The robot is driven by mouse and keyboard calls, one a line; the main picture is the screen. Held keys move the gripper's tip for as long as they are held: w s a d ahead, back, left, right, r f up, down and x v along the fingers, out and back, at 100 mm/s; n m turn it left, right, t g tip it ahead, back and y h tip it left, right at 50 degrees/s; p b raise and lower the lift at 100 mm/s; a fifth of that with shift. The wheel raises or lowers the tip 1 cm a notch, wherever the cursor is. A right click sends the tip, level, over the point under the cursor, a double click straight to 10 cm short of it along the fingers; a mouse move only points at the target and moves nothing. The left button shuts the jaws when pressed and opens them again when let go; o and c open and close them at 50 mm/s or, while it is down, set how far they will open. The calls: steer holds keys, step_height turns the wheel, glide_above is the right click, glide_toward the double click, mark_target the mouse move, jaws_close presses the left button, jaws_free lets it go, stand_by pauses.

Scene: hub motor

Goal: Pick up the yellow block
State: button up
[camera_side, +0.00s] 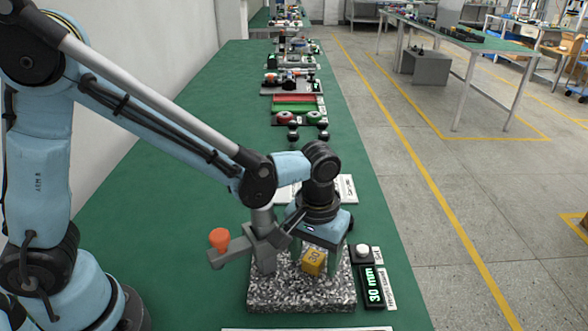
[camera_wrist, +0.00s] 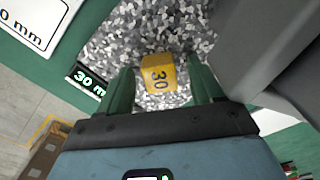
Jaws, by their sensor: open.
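The yellow block (camera_side: 313,261), marked 30, sits on or just above a speckled grey stone plate (camera_side: 300,296) in the side view; I cannot tell whether it touches the plate. In the wrist view the block (camera_wrist: 158,74) lies between and slightly ahead of the two green fingertips. My gripper (camera_side: 308,252) points down over the plate, with its fingers apart on either side of the block. In the wrist view the gripper (camera_wrist: 160,82) shows a gap between each finger and the block. Part of the block's top is hidden by the gripper in the side view.
A grey stand with an orange knob (camera_side: 219,238) rises close to my gripper on the left. A display reading 30 mm (camera_side: 373,287) and a white button (camera_side: 362,251) are right of the plate. More devices line the green bench (camera_side: 200,190) behind.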

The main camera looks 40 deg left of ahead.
jaws_close()
stand_by(0.4)
steer(key=shift+r, duration=0.15)
